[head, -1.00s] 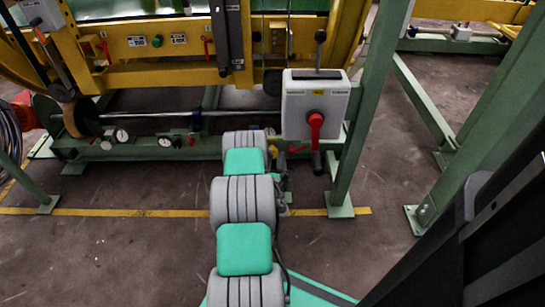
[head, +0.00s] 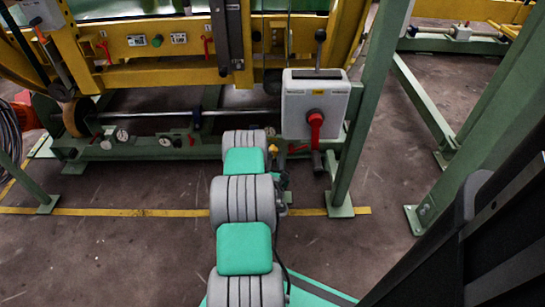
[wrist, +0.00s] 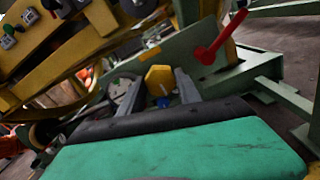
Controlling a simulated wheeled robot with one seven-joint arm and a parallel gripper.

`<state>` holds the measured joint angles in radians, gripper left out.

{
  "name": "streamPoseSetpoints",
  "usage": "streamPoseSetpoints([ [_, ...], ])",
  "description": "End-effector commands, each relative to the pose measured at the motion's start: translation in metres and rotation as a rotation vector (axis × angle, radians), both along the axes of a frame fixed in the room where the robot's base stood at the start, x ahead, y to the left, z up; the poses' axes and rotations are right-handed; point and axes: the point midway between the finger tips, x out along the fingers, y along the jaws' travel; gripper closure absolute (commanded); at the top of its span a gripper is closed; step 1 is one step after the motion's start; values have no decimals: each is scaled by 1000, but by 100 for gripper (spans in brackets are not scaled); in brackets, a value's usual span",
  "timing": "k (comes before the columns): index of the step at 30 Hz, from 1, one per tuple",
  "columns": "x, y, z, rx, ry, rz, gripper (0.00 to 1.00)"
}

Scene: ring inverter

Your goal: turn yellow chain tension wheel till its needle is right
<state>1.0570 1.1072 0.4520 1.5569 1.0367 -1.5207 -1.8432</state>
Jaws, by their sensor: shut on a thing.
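The yellow wheel (wrist: 158,79) shows in the wrist view between the two grey fingers of my gripper (wrist: 166,88). My gripper is shut on it, and the fingers hide its sides. A small piece of yellow (head: 297,149) beside the end of my arm in the head view seems to be the same wheel. My arm hides most of the gripper there. I cannot make out the wheel's needle or its reading in either view.
A grey box with a red handle (head: 315,121) hangs just above and right of my arm's end. A green post (head: 357,115) stands right of it. Small round gauges (head: 122,135) sit on the low green beam at left. Floor is clear in front.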

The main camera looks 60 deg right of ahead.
Motion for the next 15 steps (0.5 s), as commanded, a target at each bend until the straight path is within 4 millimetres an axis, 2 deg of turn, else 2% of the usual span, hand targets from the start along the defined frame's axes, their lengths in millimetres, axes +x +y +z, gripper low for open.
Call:
streamPoseSetpoints([
  [8,0,0,1,19,-37,0,100],
  [15,0,0,1,78,-156,0,100],
])
